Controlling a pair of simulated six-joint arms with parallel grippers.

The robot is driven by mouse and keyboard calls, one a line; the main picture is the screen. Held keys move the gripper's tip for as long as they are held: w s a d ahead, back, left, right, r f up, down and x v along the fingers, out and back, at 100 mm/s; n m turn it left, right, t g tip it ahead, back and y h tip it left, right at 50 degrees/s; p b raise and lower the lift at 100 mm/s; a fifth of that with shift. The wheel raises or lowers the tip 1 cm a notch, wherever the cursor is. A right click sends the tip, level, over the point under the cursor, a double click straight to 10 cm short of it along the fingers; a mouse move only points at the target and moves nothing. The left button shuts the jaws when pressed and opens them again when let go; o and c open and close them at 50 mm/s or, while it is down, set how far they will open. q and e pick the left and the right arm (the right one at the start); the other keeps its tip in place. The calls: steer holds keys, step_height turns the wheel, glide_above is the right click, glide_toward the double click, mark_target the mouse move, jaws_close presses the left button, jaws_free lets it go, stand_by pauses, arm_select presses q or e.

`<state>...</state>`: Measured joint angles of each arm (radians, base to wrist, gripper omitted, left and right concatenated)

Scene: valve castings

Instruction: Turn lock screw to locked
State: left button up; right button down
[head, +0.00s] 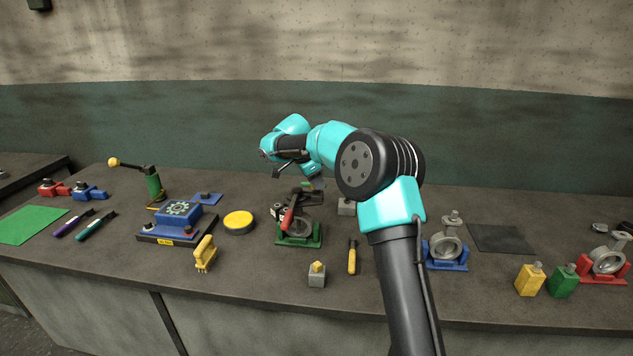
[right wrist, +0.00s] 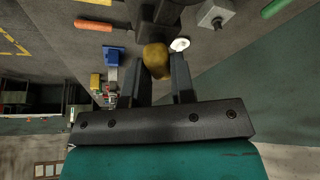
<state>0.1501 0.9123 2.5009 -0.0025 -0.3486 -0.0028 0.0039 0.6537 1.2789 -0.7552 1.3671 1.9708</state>
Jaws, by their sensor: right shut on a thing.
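My right gripper (head: 304,194) reaches in from above at the middle of the bench, over the valve casting (head: 300,228) on a green base. In the right wrist view its two dark fingers (right wrist: 163,82) are shut on a rounded yellow-brown knob (right wrist: 157,58). A dark body shows just beyond the knob. I cannot tell whether this knob is the lock screw, or which way it is turned. A red handle (head: 287,219) slants across the front of the green-based casting. The gripper and wrist partly hide its top. My left gripper is not in view.
A yellow screwdriver (head: 352,256) and a grey block with a yellow top (head: 317,277) lie in front. A blue-based valve (head: 446,250) stands right of my arm, a red-based one (head: 606,262) farther right. A blue box (head: 178,220) and yellow disc (head: 239,221) are left.

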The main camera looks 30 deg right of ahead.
steer(key=m+g, duration=0.1)
steer(key=m, duration=0.1)
steer(key=m+g+y, duration=0.1)
steer(key=m, duration=0.2)
steer(key=shift+w+r+m, duration=0.1)
steer(key=shift+r+m, duration=0.1)
steer(key=shift+m, duration=0.1)
stand_by(0.4)
steer(key=c, duration=1)
jaws_free()
steer(key=shift+f, duration=0.1)
steer(key=shift+o, duration=0.2)
